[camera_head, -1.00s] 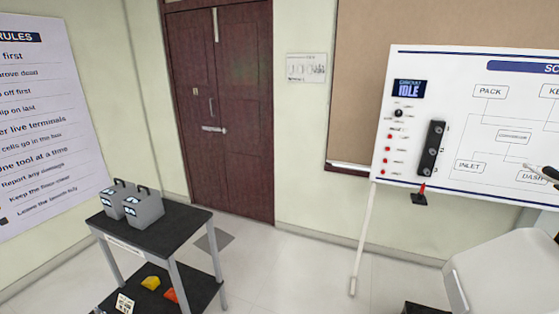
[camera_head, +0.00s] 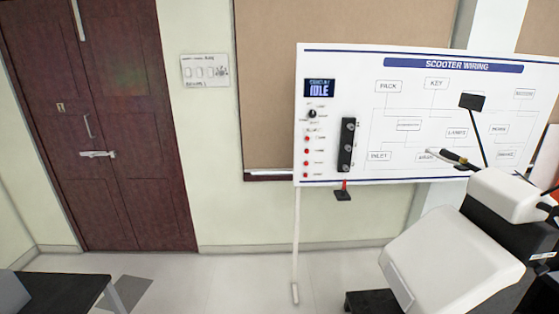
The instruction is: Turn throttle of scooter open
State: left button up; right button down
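The white scooter (camera_head: 455,255) stands at the lower right, partly cut off by the picture edge. A dark handlebar grip with a light tip (camera_head: 447,157) sticks out to the left above its white body, in front of the wiring board. A dark mirror (camera_head: 472,102) rises on a thin stalk above the handlebar. Which grip this is, and how the throttle is turned, I cannot tell. Neither of my grippers is in view.
A white scooter wiring board (camera_head: 400,68) with a display reading IDLE stands behind the scooter. A black table (camera_head: 60,291) is at the lower left. A dark red door (camera_head: 140,200) is at the back left. The floor (camera_head: 240,270) between table and scooter is clear.

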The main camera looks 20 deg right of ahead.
aim_at(448, 155)
jog(key=i+z, duration=0.25)
jog(key=z, duration=0.2)
jog(key=i+j+z, duration=0.1)
jog(key=i+z, duration=0.15)
jog(key=z, duration=0.2)
jog(key=i+j+z, duration=0.2)
jog(key=z, duration=0.2)
jog(key=i+j+z, duration=0.25)
jog(key=z, duration=0.2)
jog(key=i+j+z, duration=0.2)
jog(key=j+z, duration=0.25)
jog(key=i+j+z, duration=0.2)
jog(key=z, duration=0.25)
jog(key=i+j+z, duration=0.1)
jog(key=j+z, duration=0.15)
jog(key=j, duration=0.2)
jog(key=i+j+z, duration=0.2)
jog(key=j, duration=0.25)
jog(key=k+l, duration=0.05)
jog(key=k, duration=0.05)
